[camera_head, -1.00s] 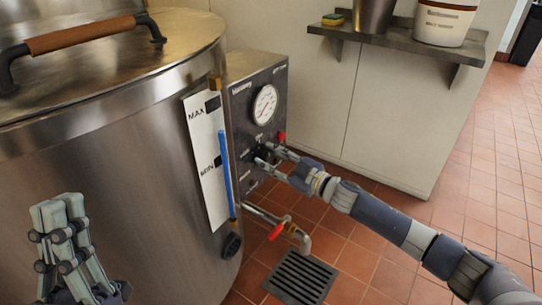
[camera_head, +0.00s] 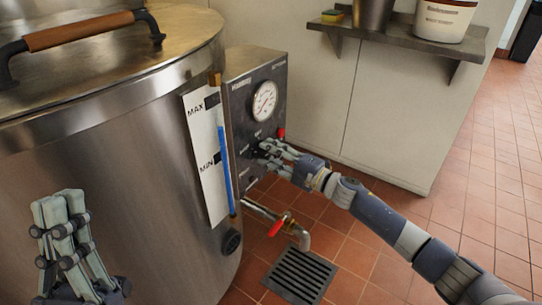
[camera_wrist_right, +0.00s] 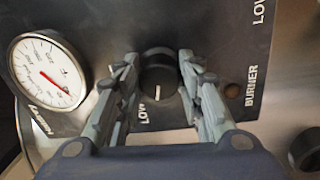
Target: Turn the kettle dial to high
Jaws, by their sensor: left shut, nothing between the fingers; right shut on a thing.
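The kettle (camera_head: 130,170) is a large steel vessel at the left of the head view, with a control box (camera_head: 240,100) on its right side. The black dial (camera_wrist_right: 158,75) sits on the box's dark panel in the right wrist view, its white mark close to a "LOW" label. My right gripper (camera_head: 262,149) is at the panel, shut on the dial; in the right wrist view its fingers (camera_wrist_right: 158,82) lie on either side of the dial. My left gripper (camera_head: 62,203) is shut and empty in front of the kettle. The dial is mostly hidden in the head view.
A round gauge (camera_head: 264,100) sits above the dial, with a red part (camera_head: 281,133) near my right gripper. A red-handled valve pipe (camera_head: 277,227) and floor drain (camera_head: 300,274) lie below. A wall shelf (camera_head: 400,40) holds a bucket (camera_head: 443,20). Open tiled floor lies right.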

